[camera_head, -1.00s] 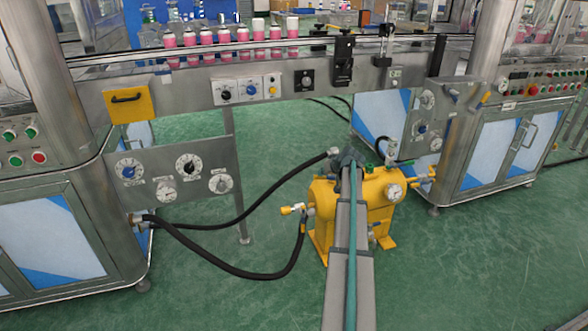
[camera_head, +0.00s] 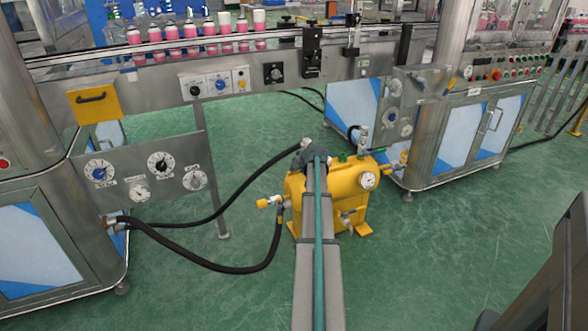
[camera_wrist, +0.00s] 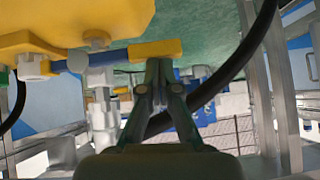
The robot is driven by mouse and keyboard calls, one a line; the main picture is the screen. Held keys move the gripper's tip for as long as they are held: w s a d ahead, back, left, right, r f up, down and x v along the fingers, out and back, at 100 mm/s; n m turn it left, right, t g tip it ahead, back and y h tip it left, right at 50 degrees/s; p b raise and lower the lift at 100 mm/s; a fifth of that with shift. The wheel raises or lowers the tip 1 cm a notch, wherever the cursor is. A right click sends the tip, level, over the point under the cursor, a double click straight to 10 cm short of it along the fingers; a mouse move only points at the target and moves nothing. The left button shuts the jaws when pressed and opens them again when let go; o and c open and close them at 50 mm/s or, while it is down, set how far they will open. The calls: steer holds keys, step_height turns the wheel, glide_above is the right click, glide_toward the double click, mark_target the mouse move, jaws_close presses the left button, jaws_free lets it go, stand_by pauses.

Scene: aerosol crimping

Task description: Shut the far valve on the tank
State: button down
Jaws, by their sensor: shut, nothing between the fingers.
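The yellow tank (camera_head: 343,188) stands on the floor in the head view, partly covered by my arm. A yellow-handled valve (camera_head: 268,202) sticks out at its left, and another yellow fitting (camera_head: 398,163) at its right. In the wrist view the tank (camera_wrist: 60,22) fills the upper left. A yellow handle (camera_wrist: 157,48) on a blue and white fitting crosses just above my fingertips. My gripper (camera_wrist: 160,66) is shut and empty, close to this handle; whether they touch I cannot tell. In the head view it is at the tank's far side, largely hidden behind my arm.
A black hose (camera_head: 250,178) runs from the left machine panel to the tank's far top, near my gripper; a second hose (camera_head: 225,268) reaches the left valve. A gauge (camera_head: 368,180) sits on the tank. A conveyor (camera_head: 160,75) spans behind. Green floor is open at right.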

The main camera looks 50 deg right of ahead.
steer(key=shift+a+f, duration=0.1)
steer(key=w+r+p+v, duration=0.2)
steer(key=p+v, duration=0.2)
steer(key=v, duration=0.9)
steer(key=shift+w+r, duration=0.1)
steer(key=shift+w, duration=0.05)
